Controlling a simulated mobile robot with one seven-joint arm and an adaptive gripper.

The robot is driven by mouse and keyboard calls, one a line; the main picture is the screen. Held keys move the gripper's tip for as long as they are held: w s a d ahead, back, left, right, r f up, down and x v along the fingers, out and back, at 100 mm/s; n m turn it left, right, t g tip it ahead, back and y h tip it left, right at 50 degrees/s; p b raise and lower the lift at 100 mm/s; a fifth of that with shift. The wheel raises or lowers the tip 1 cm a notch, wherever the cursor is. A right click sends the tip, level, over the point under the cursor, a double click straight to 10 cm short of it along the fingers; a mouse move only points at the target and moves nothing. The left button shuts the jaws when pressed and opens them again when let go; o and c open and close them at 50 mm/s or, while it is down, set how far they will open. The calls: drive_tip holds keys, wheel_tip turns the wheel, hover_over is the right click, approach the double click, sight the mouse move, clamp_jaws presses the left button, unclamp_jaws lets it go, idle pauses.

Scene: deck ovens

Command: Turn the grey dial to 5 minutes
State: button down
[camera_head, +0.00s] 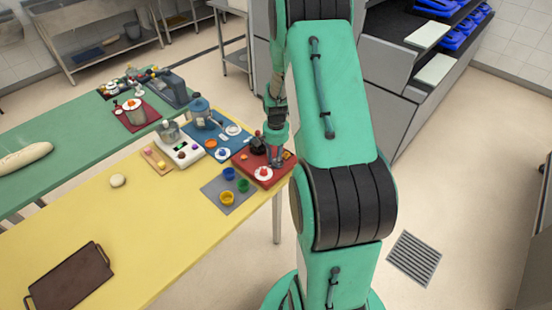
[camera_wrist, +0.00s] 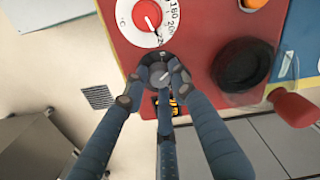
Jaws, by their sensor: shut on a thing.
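The grey dial (camera_wrist: 160,72) sits at the edge of a red panel (camera_wrist: 195,45) in the wrist view. A pale pointer mark shows on its face, but no minute numbers are readable. My gripper (camera_wrist: 156,77) is shut on the grey dial, with blue-grey fingers on either side of it. In the head view my gripper (camera_head: 275,157) is over the right part of the red panel (camera_head: 246,166), at the yellow table's right end. The grey dial is mostly hidden there.
A white temperature dial with a red knob (camera_wrist: 147,15) lies just above the grey dial in the wrist view. A black round pan-like thing (camera_wrist: 243,64) with a red handle (camera_wrist: 291,107) is close on the right. Coloured cups (camera_head: 227,198) stand left of the panel.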

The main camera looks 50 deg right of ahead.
drive_tip(key=c, duration=1.4)
unclamp_jaws()
drive_tip(key=shift+r, duration=0.1)
wheel_tip(320, 180, up, 12)
